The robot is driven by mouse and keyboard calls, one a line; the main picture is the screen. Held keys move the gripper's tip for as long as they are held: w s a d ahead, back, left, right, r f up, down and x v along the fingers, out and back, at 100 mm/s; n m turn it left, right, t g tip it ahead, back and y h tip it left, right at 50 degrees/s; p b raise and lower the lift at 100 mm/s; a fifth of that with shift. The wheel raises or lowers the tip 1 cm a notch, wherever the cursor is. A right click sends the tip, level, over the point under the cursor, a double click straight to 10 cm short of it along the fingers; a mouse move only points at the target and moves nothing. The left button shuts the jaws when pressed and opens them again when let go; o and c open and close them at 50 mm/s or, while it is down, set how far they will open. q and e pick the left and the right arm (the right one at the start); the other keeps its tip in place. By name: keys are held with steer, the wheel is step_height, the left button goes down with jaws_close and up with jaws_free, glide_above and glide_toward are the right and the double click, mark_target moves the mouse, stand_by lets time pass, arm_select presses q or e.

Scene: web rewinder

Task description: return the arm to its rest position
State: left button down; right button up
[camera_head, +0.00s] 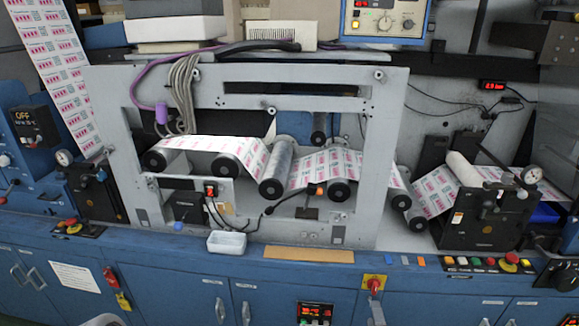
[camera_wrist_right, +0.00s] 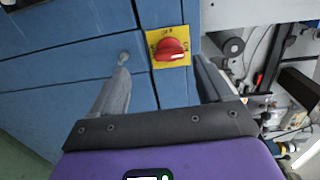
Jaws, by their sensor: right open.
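My right gripper (camera_wrist_right: 162,62) is open and empty in the right wrist view, its two grey fingers spread apart. Past the fingertips, between them in the picture, is a red rotary switch (camera_wrist_right: 171,49) on a yellow plate. The fingers do not close on it. In the head view the same red switch (camera_head: 375,284) is on the blue cabinet front. Only a small grey part of my right gripper (camera_head: 376,313) shows just below it, at the bottom edge.
The blue cabinet (camera_head: 190,295) runs along the front under the rewinder frame (camera_head: 385,150). A white tray (camera_head: 227,242) and a tan board (camera_head: 308,254) sit on its ledge. A rewind unit (camera_head: 485,215) stands at right. Printed web (camera_head: 325,165) runs over several rollers.

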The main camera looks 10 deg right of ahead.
steer(key=s+a+f+n+g+y, duration=0.3)
steer(key=a+f+n+g+y, duration=0.15)
steer(key=a, duration=0.45)
steer(key=s+a+f+n+g+y, duration=0.35)
steer(key=a+f+n, duration=0.25)
steer(key=a, duration=0.3)
steer(key=s+a+f+n+g, duration=0.1)
steer(key=s+n+g, duration=0.1)
steer(key=s, duration=0.3)
steer(key=s+a+f+n+g, duration=0.1)
steer(key=s+n+g, duration=0.1)
steer(key=s+g, duration=0.2)
steer(key=s+a+f+n+g+p, duration=0.1)
steer(key=s+f+n+g, duration=0.1)
steer(key=s, duration=0.5)
steer(key=shift+s+a+n+g, duration=0.15)
steer(key=shift+a+n+g, duration=0.2)
steer(key=shift+n+g, duration=0.1)
